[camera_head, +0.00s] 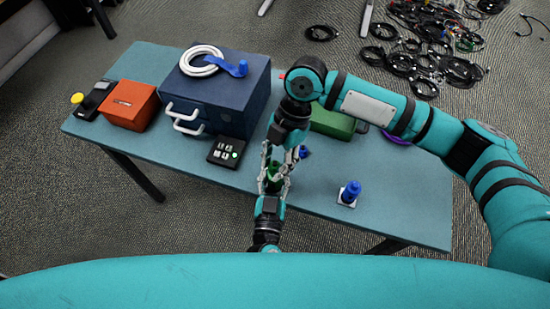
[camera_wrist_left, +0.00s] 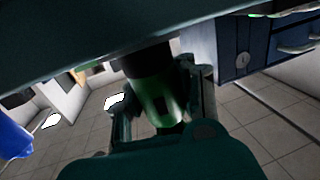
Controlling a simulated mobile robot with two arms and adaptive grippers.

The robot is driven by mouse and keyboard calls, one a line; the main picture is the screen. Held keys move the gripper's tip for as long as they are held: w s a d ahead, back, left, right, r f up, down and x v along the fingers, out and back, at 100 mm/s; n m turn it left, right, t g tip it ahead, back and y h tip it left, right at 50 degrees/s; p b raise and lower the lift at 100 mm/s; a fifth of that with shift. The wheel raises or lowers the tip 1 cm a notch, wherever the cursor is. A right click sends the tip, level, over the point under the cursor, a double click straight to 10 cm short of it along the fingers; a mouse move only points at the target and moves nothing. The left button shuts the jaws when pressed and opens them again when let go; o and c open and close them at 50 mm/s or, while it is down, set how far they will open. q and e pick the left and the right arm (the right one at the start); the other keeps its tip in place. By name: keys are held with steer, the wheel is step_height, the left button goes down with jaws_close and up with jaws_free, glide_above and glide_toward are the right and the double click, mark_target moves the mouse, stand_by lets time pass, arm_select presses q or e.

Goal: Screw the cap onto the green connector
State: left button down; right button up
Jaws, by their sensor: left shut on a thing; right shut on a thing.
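The green connector (camera_head: 272,171) is upright above the table, between my two grippers. My left gripper (camera_head: 274,184) comes up from below and is shut on it. In the left wrist view the green connector (camera_wrist_left: 160,95) sits between the left fingers, with a dark part at its upper end. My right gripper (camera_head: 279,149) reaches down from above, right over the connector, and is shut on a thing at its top. The cap is mostly hidden by the fingers, so I cannot tell how it sits on the connector.
A blue connector (camera_head: 350,192) stands on a white base at the right. A dark blue drawer box (camera_head: 228,98) carries a white cable coil (camera_head: 200,60). An orange box (camera_head: 130,104), a button pad (camera_head: 225,152) and a green box (camera_head: 332,122) are also there. The front table is mostly clear.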

steer(key=shift+f, duration=0.35)
steer(key=shift+f, duration=0.6)
stand_by(0.3)
